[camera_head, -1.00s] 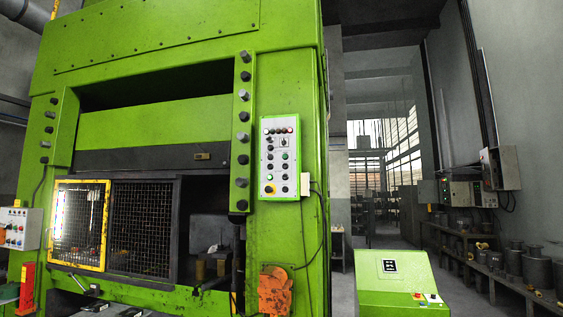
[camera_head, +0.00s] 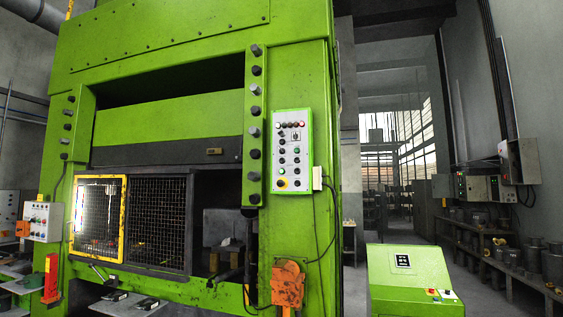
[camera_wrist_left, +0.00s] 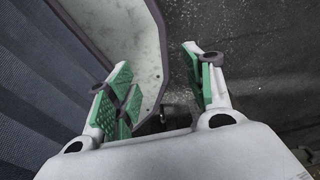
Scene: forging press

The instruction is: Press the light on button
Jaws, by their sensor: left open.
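A white control panel (camera_head: 291,150) with rows of small buttons, lamps and a yellow-based knob is fixed to the green press (camera_head: 310,75), right of its opening. The button labels are too small to read, so I cannot tell which is the light on button. My left gripper (camera_wrist_left: 157,62) shows only in the left wrist view, its green-padded fingers spread apart with nothing held. No control panel shows near it there. My right gripper is in neither current view.
A green console (camera_head: 401,283) stands at the lower right. A button box (camera_head: 43,221) is at the left. An orange part (camera_head: 288,284) sits low on the press front. A workbench with metal parts (camera_head: 490,245) lines the right wall. Dark floor lies beyond the console.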

